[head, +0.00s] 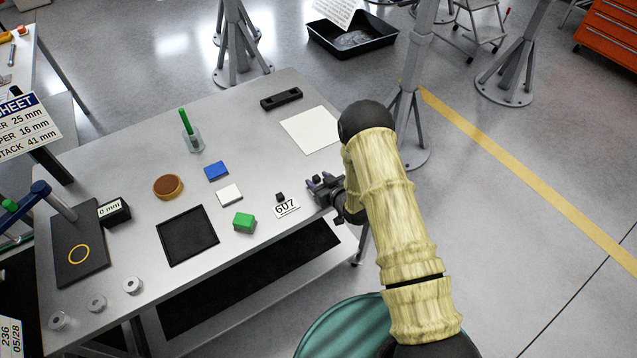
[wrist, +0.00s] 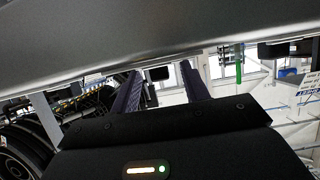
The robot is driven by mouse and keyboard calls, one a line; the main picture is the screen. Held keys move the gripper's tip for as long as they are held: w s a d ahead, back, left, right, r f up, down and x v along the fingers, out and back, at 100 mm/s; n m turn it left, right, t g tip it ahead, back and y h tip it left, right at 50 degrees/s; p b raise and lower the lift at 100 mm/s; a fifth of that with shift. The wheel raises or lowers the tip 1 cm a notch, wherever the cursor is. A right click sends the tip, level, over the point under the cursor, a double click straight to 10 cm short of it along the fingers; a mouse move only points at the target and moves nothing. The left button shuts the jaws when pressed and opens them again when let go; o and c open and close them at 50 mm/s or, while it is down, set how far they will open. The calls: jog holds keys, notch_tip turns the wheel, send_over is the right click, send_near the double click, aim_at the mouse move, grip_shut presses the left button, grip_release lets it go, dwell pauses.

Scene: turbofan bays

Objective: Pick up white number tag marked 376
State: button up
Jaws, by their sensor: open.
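A white number tag (head: 286,209) lies on the grey workbench near its front right edge; its marking looks like 607. A small black block (head: 280,197) sits at its back edge. I see no tag that reads 376. My gripper (head: 314,187) is open, low at the right edge of the bench, to the right of the tag and pointing left. In the wrist view its two fingers (wrist: 160,80) stand apart with nothing clearly held between them. The tag cannot be made out in the wrist view.
On the workbench (head: 130,180) stand a green block (head: 244,222), white block (head: 229,194), blue block (head: 216,171), black square mat (head: 187,236), brown round piece (head: 168,186) and green rod in a holder (head: 190,135). A white sheet (head: 312,130) lies behind my gripper. A teal drum (head: 345,325) stands in front.

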jog(key=shift+c, duration=0.4)
grip_shut()
notch_tip(320, 180, up, 10)
jog(key=b, duration=0.2)
jog(key=shift+b, duration=0.3)
dwell(0.5)
dwell(0.3)
